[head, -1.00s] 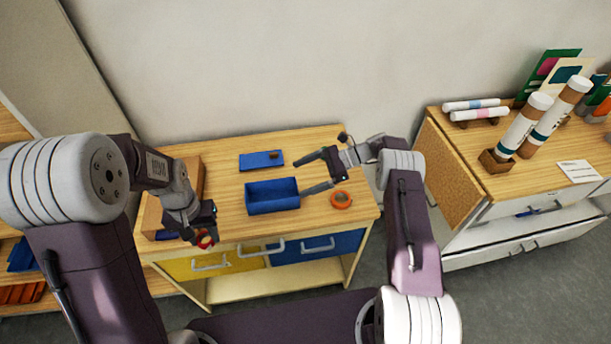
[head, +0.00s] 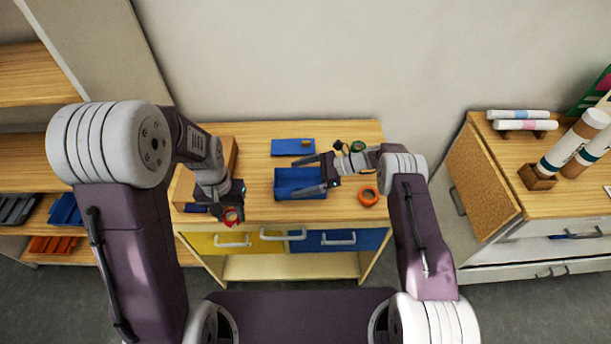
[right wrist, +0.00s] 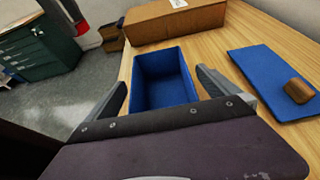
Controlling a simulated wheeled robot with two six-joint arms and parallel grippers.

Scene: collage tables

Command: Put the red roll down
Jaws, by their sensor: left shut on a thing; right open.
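The red roll (head: 232,217) is a small ring in my left gripper (head: 232,211), which is shut on it. The gripper points down near the front left edge of the wooden table (head: 256,210), by the yellow drawer. I cannot tell whether the roll touches the table. My right gripper (head: 298,177) is open and empty, its fingers reaching left across the blue bin (head: 280,187). In the right wrist view, the empty-looking bin (right wrist: 150,97) lies between and beyond the open fingers (right wrist: 162,80).
An orange roll (head: 368,196) lies right of the bin, and a green roll (head: 358,147) behind my right gripper. A blue mat (head: 290,148) bears a brown block (head: 305,142). A cardboard box (right wrist: 175,20) stands at the table's left. Another cabinet (head: 530,200) stands to the right.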

